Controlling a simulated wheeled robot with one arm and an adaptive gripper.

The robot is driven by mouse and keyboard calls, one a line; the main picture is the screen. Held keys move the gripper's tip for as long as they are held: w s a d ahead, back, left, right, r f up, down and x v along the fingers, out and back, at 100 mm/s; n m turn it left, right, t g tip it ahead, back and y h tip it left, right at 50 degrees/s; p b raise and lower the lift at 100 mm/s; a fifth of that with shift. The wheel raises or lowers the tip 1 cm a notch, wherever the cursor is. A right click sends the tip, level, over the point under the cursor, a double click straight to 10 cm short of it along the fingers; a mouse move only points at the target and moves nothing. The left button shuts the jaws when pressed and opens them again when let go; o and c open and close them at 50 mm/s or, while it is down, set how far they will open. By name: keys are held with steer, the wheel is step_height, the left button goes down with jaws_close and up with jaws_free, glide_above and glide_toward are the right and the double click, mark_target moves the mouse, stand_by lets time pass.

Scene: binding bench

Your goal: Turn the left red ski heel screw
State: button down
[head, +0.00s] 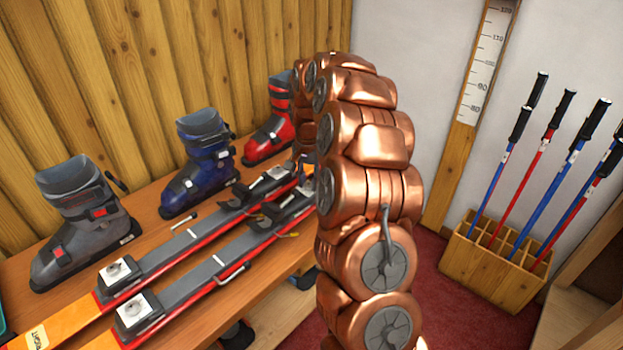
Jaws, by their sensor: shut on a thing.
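Two red skis with grey bindings lie side by side on the wooden bench. The farther ski (160,250) has a "RIGHT" label (37,337) on its orange part. The nearer ski (195,284) runs beside it, its far end behind my copper arm. Each has a white plate with a round grey piece, on the farther ski (115,270) and on the nearer ski (134,308); I cannot tell whether these are heel screws. More binding parts (268,185) sit near my arm. My arm bends over and down behind itself, so my gripper and anything in it are hidden.
A grey boot (78,225), a blue boot (200,165) and a red boot (270,135) stand along the back of the bench (155,180). A wooden rack (490,265) of poles and a wall height scale (480,70) are at right. Red carpet shows between.

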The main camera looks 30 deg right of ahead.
steer(key=shift+w+d, duration=0.1)
steer(key=shift+d, duration=0.05)
steer(key=shift+n, duration=0.3)
steer(key=shift+a+n, duration=0.25)
steer(key=shift+n, duration=0.25)
steer(key=n+b, duration=0.1)
steer(key=n, duration=0.9)
steer(key=shift+d+n, duration=0.1)
steer(key=shift+n, duration=0.2)
